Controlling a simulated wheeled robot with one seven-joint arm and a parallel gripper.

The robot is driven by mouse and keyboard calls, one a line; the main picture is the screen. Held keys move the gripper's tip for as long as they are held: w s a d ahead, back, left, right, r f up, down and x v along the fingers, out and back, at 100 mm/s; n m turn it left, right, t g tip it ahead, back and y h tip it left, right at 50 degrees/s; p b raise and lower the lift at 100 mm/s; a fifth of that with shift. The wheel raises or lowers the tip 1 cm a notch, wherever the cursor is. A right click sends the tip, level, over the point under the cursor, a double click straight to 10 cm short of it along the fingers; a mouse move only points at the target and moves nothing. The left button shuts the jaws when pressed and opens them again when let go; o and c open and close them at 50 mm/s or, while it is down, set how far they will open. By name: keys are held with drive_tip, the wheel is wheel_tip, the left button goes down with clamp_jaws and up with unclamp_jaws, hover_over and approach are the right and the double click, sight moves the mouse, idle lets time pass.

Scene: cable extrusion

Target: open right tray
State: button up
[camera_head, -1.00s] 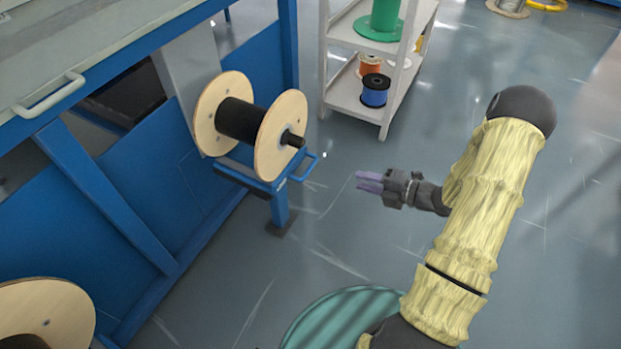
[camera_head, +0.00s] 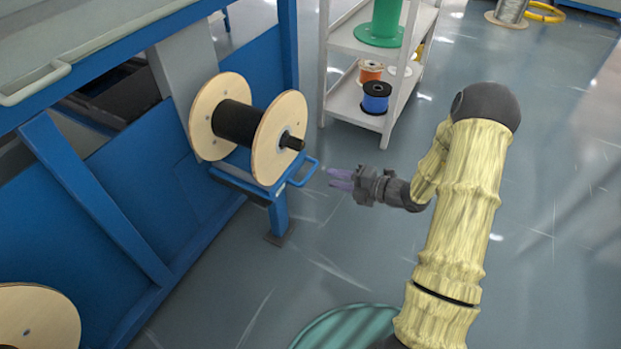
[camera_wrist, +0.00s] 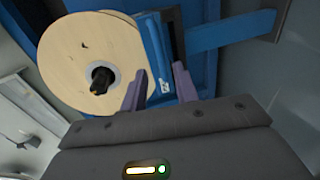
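The right tray is a blue tray (camera_head: 240,183) under a wooden spool wound with black cable (camera_head: 240,122). Its blue loop handle (camera_head: 312,167) sticks out on its right side. My gripper (camera_head: 331,178), with two purple fingers, is just right of the handle, and a small gap seems to separate them. In the wrist view, my open, empty gripper (camera_wrist: 158,82) faces the tray. Blue parts of the tray show between and beyond the fingers there. The spool's wooden disc (camera_wrist: 75,55) fills the upper left. I cannot tell how exactly the fingers line up with the handle.
Another wooden spool (camera_head: 38,320) shows at the lower left. The blue workbench (camera_head: 95,190) borders the left side. A grey shelf (camera_head: 345,95) with green, orange and blue spools stands behind. Open floor (camera_head: 570,200) lies to the right.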

sight(310, 171)
drive_tip(key=b+x, duration=0.4)
drive_tip(key=x, duration=0.4)
drive_tip(key=shift+f, duration=0.2)
drive_tip(key=shift+w+a, duration=0.2)
drive_tip(key=shift+a, duration=0.1)
drive_tip(key=shift+r, duration=0.1)
clamp_jaws()
